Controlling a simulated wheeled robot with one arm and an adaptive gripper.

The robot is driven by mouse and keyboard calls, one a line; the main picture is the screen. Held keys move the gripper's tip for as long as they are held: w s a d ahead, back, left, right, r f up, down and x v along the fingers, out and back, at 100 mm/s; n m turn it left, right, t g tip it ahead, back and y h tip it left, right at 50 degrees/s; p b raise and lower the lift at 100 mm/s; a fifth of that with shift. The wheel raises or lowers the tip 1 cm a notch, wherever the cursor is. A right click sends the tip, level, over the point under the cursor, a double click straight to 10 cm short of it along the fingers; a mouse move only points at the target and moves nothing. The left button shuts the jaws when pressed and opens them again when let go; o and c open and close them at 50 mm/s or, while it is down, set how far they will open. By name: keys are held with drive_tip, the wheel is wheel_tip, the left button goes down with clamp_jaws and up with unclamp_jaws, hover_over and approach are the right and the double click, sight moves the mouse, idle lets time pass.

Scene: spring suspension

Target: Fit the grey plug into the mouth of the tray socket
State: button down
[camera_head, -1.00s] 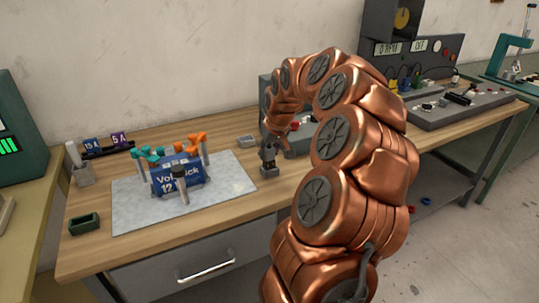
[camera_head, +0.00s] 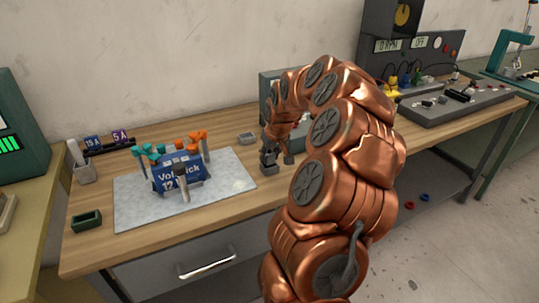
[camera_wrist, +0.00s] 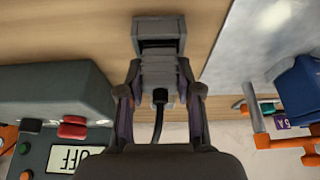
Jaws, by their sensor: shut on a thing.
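The grey plug (camera_wrist: 158,72) is between the fingers of my gripper (camera_wrist: 160,92) in the wrist view. A black cable runs from the plug back toward the palm. The tray socket (camera_wrist: 172,27), a grey block with a dark mouth, lies directly beyond the plug. The plug's front end is at or just before the mouth; I cannot tell whether any of it is inside. In the head view my gripper (camera_head: 268,153) is low over the bench, right of the light mat, and the plug cannot be made out clearly there.
A blue pack (camera_head: 177,173) with orange and teal clips stands on the mat (camera_head: 130,213). A grey instrument (camera_wrist: 60,110) with a red button and an OFF display is close beside my gripper.

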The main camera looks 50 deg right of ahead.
drive_tip(key=c, duration=0.8)
unclamp_jaws()
